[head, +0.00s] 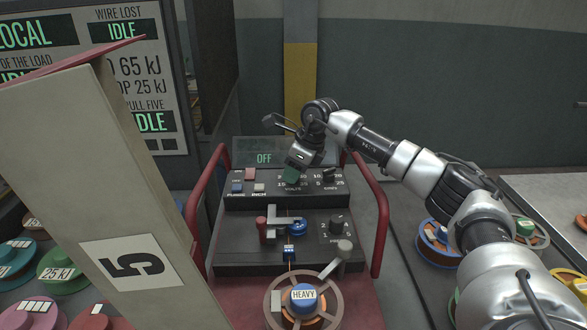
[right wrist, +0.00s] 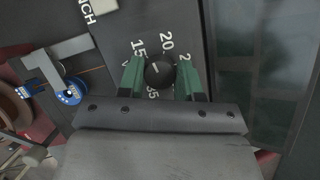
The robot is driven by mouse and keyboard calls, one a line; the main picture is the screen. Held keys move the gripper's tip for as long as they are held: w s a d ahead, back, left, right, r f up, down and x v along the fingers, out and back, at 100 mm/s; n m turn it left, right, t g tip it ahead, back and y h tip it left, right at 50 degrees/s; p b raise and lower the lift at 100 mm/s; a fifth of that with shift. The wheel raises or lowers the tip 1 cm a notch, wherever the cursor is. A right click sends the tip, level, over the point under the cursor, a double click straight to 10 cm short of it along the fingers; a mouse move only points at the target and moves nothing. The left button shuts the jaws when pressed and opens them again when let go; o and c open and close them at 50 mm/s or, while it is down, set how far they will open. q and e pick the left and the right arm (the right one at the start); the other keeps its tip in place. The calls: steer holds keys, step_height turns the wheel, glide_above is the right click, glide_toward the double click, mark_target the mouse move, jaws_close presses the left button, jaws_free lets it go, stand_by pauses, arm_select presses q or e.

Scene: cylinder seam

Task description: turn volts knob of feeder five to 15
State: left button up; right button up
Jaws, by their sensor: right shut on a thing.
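The volts knob (right wrist: 159,74) is round and black, with a short pale mark on its face. Dial numbers such as 15 and 20 show around it in the right wrist view; I cannot tell exactly which one the mark meets. My right gripper (right wrist: 160,78) has its green fingers on either side of the knob, shut on it. In the head view my right gripper (head: 291,175) hides the knob and part of the scale above the VOLTS label on feeder five's dark panel (head: 260,203). My left gripper is not in view.
A second black knob (head: 328,175) sits just right on the same panel. A display (head: 264,158) reading OFF stands behind. Red rails (head: 378,215) flank the feeder. A tall board marked 5 (head: 128,262) stands at left.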

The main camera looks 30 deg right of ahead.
steer(key=shift+w+r+n+g+y+p, duration=0.1)
steer(key=shift+n+g+y+p, duration=0.35)
steer(key=shift+n, duration=1.45)
steer(key=o, duration=0.9)
steer(key=b+v, duration=0.1)
steer(key=v, duration=0.9)
steer(key=shift+d+r, duration=0.3)
steer(key=shift+r, duration=0.05)
